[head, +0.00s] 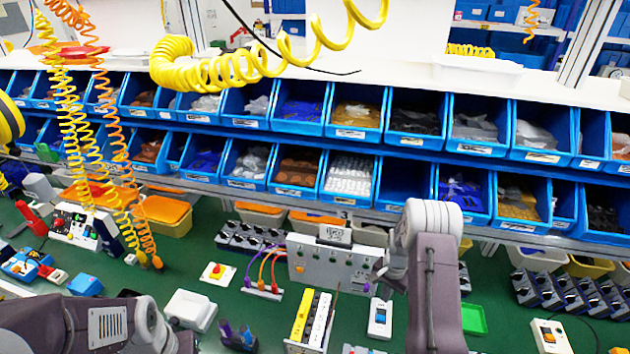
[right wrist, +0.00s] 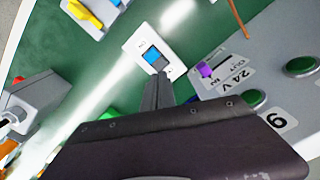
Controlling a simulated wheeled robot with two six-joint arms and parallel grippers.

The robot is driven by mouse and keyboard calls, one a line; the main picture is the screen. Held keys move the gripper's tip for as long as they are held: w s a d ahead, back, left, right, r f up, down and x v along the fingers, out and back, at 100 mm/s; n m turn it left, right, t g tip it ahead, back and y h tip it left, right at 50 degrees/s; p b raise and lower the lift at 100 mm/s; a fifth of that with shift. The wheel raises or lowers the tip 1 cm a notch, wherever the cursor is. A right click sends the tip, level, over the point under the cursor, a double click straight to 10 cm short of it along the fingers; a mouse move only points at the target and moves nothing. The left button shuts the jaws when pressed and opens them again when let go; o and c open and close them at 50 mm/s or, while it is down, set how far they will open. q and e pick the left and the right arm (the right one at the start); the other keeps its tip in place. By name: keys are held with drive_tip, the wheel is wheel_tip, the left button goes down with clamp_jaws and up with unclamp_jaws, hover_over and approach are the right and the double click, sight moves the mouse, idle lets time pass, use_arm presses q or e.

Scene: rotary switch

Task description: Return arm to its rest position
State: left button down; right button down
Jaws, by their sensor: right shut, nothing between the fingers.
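My right arm comes down in front of the grey control box (head: 330,262) in the head view. My right gripper (head: 378,279) is partly hidden at that box's right end. In the right wrist view its narrow dark fingers (right wrist: 160,80) are shut and empty. They overlap the lower part of a small white switch plate with a blue rocker (right wrist: 153,56); I cannot tell whether they touch it. The plate also shows in the head view (head: 380,318). My left arm shows at the lower left of the head view, but its gripper is not visible.
The box face has green buttons (right wrist: 302,66) and a purple plug (right wrist: 205,69) close to the right fingers. Blue bins (head: 298,108) line the shelves behind. A yellow and white block set (head: 311,318) and a red button box (head: 217,273) stand on the green table.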

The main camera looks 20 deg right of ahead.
drive_tip(key=w+a+r+n+t+b, duration=0.2)
drive_tip(key=w+a+r, duration=0.4)
drive_tip(key=r, duration=0.2)
drive_tip(key=s+a+r+n+b, duration=0.2)
drive_tip(key=s+a+r+n, duration=0.15)
drive_tip(key=a+r, duration=0.35)
drive_tip(key=s+a+f+n, duration=0.1)
drive_tip(key=s+a+n, duration=0.1)
drive_tip(key=s, duration=0.6)
drive_tip(key=s+a+f+n, duration=0.1)
drive_tip(key=s+a+n, duration=0.2)
drive_tip(key=s, duration=0.5)
drive_tip(key=shift+s+a+n+g, duration=0.2)
drive_tip(key=shift+s+n+g, duration=0.2)
drive_tip(key=shift+n, duration=0.15)
drive_tip(key=shift+s, duration=0.1)
